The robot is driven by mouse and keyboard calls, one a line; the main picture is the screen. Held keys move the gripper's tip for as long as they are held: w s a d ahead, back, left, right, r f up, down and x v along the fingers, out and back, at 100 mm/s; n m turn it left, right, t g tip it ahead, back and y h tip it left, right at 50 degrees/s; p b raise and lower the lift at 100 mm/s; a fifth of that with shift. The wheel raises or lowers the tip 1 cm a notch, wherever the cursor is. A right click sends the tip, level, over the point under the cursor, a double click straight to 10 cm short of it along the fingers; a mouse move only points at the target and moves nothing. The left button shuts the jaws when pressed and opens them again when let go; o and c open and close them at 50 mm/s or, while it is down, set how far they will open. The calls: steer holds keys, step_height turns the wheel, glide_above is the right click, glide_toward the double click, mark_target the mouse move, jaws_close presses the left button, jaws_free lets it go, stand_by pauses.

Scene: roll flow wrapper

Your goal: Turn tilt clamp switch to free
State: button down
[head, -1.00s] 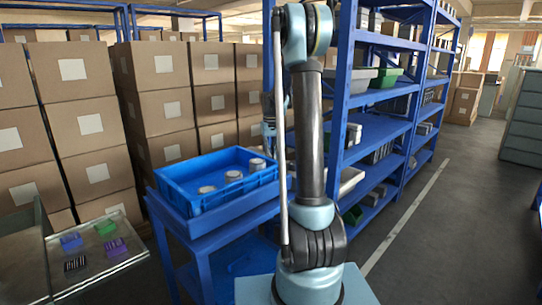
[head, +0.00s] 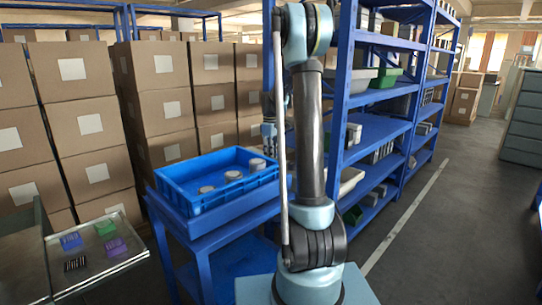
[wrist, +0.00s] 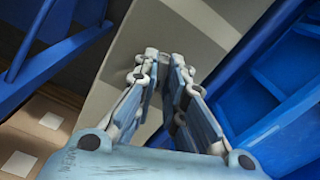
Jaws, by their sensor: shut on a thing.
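In the wrist view my gripper (wrist: 165,70) reaches to a flat grey panel (wrist: 205,28). Its fingers are drawn together at the tips on a small pale fitting (wrist: 151,53), which looks like the tilt clamp switch. The fingers cover most of it. No marking or free position can be read, and I cannot tell which way the switch is turned. In the head view only a small part of my gripper end shows, left of my upright arm link, and the switch cannot be made out there.
Blue frame bars (wrist: 60,65) run close on the left of the wrist view, with a blue bin (wrist: 280,80) on the right. In the head view a blue tote (head: 195,207) with several round pieces stands on a blue cart. Stacked cartons (head: 160,95) and blue shelving (head: 375,130) stand behind.

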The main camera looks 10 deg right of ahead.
steer(key=shift+w+d+n, duration=0.15)
steer(key=shift+d+n, duration=0.1)
steer(key=shift+n, duration=0.75)
steer(key=c, duration=1.8)
jaws_free()
steer(key=shift+o, duration=0.7)
steer(key=shift+a, duration=0.1)
steer(key=shift+r, duration=0.15)
step_height(320, 180, up, 12)
steer(key=shift+f, duration=0.2)
